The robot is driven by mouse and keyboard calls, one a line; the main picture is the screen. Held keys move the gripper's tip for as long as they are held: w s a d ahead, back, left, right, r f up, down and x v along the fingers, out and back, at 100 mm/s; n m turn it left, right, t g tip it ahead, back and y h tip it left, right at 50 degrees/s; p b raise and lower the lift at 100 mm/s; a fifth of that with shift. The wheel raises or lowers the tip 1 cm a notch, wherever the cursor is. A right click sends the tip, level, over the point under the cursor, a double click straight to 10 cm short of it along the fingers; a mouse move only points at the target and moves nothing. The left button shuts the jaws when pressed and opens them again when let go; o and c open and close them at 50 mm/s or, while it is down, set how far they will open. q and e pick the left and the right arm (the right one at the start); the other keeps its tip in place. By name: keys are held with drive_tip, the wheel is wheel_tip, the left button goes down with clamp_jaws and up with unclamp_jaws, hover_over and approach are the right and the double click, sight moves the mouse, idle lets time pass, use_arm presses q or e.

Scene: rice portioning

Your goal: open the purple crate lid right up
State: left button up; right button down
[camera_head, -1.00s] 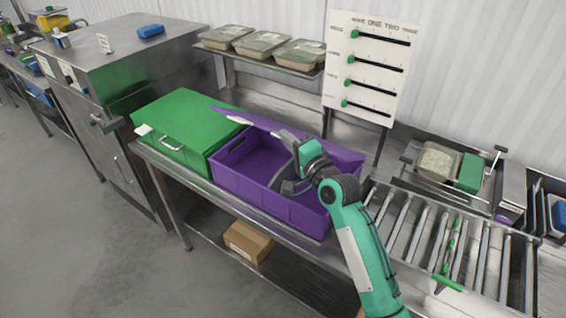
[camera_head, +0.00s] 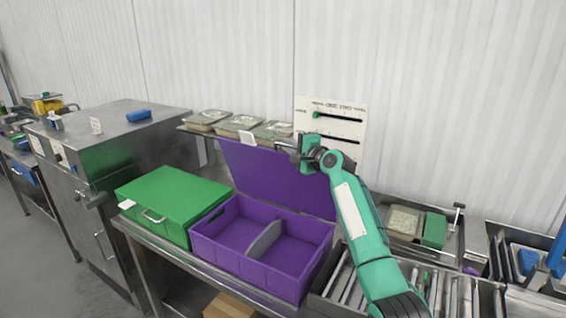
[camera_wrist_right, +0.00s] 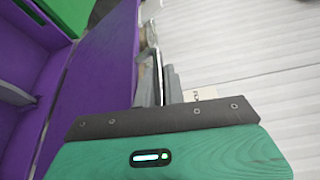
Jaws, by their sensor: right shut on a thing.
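The purple crate (camera_head: 245,268) stands on the steel bench with its inside in plain view, split by a grey divider (camera_head: 264,241). Its purple lid (camera_head: 262,172) stands steeply up along the crate's back edge, near upright. My right gripper (camera_head: 286,147) is at the lid's upper edge, near its right part, and is shut on the lid. In the right wrist view the lid (camera_wrist_right: 98,75) runs beside the fingers (camera_wrist_right: 158,85), whose exact contact is partly hidden. My left gripper is not in view.
A closed green crate (camera_head: 172,196) stands directly left of the purple one. A shelf with food trays (camera_head: 238,123) and a white slider board (camera_head: 345,112) are behind the lid. A roller conveyor (camera_head: 345,285) lies to the right.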

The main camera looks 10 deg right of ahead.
drive_tip(key=w+d+r+m+g, duration=0.1)
drive_tip(key=w+d+m, duration=0.1)
drive_tip(key=w+d, duration=0.2)
drive_tip(key=shift+w+d+r+b, duration=0.15)
drive_tip(key=shift+w+b, duration=0.15)
drive_tip(key=shift+w, duration=0.7)
drive_tip(key=c, duration=1.5)
unclamp_jaws()
drive_tip(key=shift+w, duration=0.1)
